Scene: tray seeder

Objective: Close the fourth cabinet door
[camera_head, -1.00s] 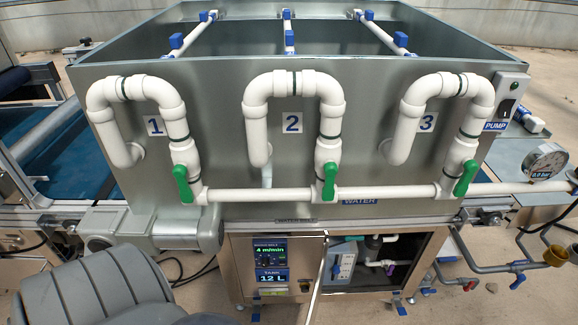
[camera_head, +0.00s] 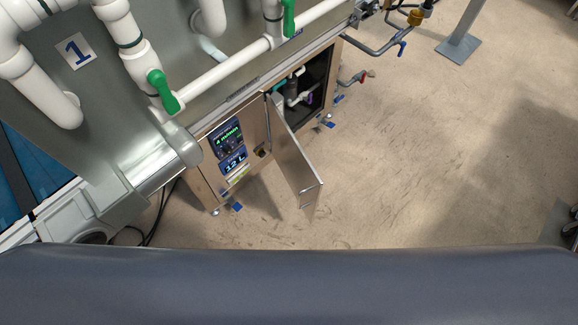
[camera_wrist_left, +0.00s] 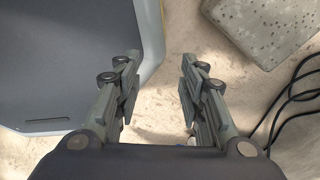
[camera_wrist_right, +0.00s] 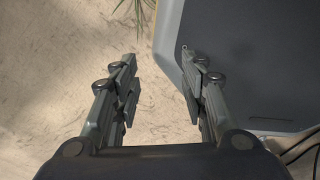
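The open cabinet door (camera_head: 296,160) is a metal panel that swings out from the cabinet (camera_head: 262,132) under the machine in the head view. A handle shows near its lower free end. The cabinet's dark interior (camera_head: 305,92) with white pipes is exposed behind it. A display panel (camera_head: 229,143) sits on the cabinet front to the left of the door. My left gripper (camera_wrist_left: 158,97) is open and empty above the floor in the left wrist view. My right gripper (camera_wrist_right: 163,80) is open and empty above the floor in the right wrist view. Neither gripper shows in the head view.
White pipes with green valve handles (camera_head: 163,92) run along the machine front. Thin pipes with blue and red handles (camera_head: 402,48) stick out beyond the cabinet. A grey post base (camera_head: 458,48) stands at the upper right. Floor (camera_head: 420,150) right of the door is clear.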

